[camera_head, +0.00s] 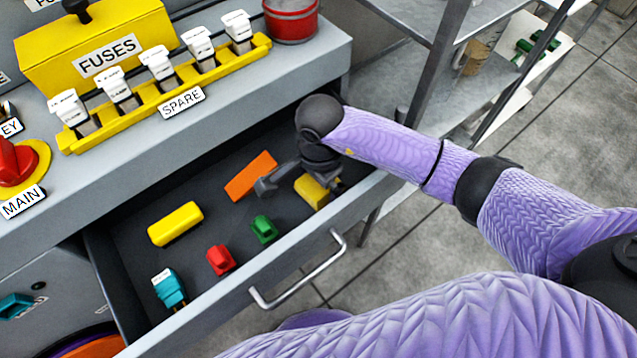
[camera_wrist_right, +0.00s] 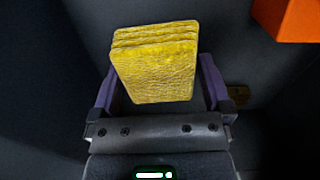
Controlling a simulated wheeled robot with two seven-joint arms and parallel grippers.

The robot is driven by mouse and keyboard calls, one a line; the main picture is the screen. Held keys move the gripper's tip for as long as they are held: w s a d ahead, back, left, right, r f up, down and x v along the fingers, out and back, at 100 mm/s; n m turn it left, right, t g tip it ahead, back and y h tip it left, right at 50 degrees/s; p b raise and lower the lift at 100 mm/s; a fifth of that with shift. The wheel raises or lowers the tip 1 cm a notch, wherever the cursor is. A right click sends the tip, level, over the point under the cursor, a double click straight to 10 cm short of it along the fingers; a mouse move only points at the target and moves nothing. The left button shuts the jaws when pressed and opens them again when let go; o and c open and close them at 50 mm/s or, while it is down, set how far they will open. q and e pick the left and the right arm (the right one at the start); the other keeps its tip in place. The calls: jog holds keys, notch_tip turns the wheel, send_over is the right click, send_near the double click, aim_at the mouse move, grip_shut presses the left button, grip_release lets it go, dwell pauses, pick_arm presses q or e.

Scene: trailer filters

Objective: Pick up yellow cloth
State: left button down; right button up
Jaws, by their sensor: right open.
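The yellow cloth (camera_head: 312,191) looks like a small folded stack and lies in the right end of the open drawer (camera_head: 140,262). My right gripper (camera_head: 322,181) is over it, pointing down, and hides part of it in the head view. In the right wrist view the cloth (camera_wrist_right: 155,65) shows in front of the gripper (camera_wrist_right: 160,88), between its two spread purple-grey fingers. Whether the fingers touch it I cannot tell. My left gripper is not in view.
An orange block (camera_head: 250,175) lies left of the gripper. A green piece (camera_head: 264,229), a red piece (camera_head: 221,260), a teal piece (camera_head: 169,287) and a yellow block (camera_head: 175,224) share the drawer. The drawer's front wall and handle (camera_head: 300,275) stand near; the counter overhangs behind.

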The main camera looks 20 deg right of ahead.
jog(key=shift+r, duration=0.1)
jog(key=c, duration=0.9)
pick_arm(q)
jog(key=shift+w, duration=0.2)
